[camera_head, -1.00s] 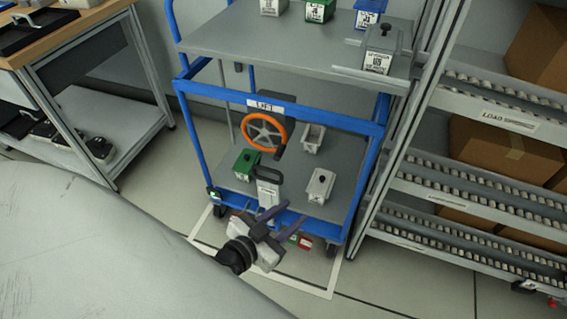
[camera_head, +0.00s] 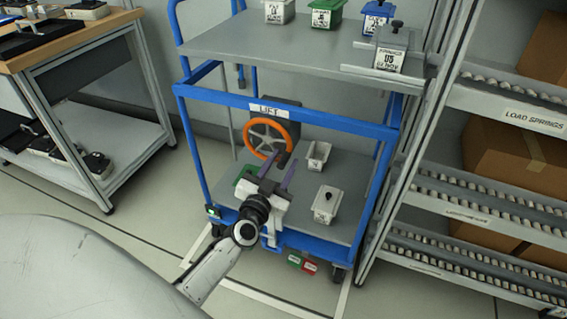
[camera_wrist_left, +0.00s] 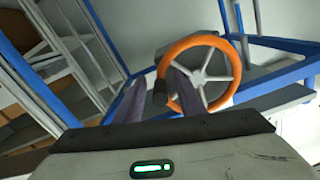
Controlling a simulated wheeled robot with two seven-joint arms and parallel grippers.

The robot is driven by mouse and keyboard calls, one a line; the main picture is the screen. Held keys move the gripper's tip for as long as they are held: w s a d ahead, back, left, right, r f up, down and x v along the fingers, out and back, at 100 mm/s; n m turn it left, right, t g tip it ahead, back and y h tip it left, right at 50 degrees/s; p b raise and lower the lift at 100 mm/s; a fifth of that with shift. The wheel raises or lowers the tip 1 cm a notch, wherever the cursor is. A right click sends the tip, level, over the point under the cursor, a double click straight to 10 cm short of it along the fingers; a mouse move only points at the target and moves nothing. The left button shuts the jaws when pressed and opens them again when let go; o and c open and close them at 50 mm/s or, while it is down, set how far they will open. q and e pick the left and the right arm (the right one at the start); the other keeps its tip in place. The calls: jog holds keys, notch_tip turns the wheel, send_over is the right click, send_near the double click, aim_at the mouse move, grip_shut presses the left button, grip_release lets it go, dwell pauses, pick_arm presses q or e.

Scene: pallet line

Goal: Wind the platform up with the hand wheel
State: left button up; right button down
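The hand wheel (camera_head: 266,121) has an orange rim and pale spokes. It is mounted on a dark housing below the LIFT label on the blue cart. It also shows in the left wrist view (camera_wrist_left: 196,40), with a dark handle knob (camera_wrist_left: 160,92) at its left rim. My left gripper (camera_head: 277,166) is just below and in front of the wheel, with its purple fingers spread. In the wrist view the knob appears between the fingertips; I cannot tell whether they touch it. The grey upper platform (camera_head: 225,45) is level above the wheel. My right gripper is out of view.
The cart's lower deck (camera_head: 345,170) holds several small bins. A roller rack (camera_head: 470,195) stands close on the right. A workbench (camera_head: 95,50) is at the left, with clear floor between.

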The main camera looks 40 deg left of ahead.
pick_arm(q)
jog(key=shift+w+a, duration=0.15)
jog(key=shift+w, duration=0.35)
jog(key=shift+c, duration=0.2)
grip_shut()
jog(key=shift+s+f, duration=0.15)
jog(key=shift+f, duration=0.1)
dwell(0.8)
jog(key=shift+o, duration=0.2)
grip_release()
jog(key=shift+a, duration=0.15)
jog(key=shift+r, duration=0.15)
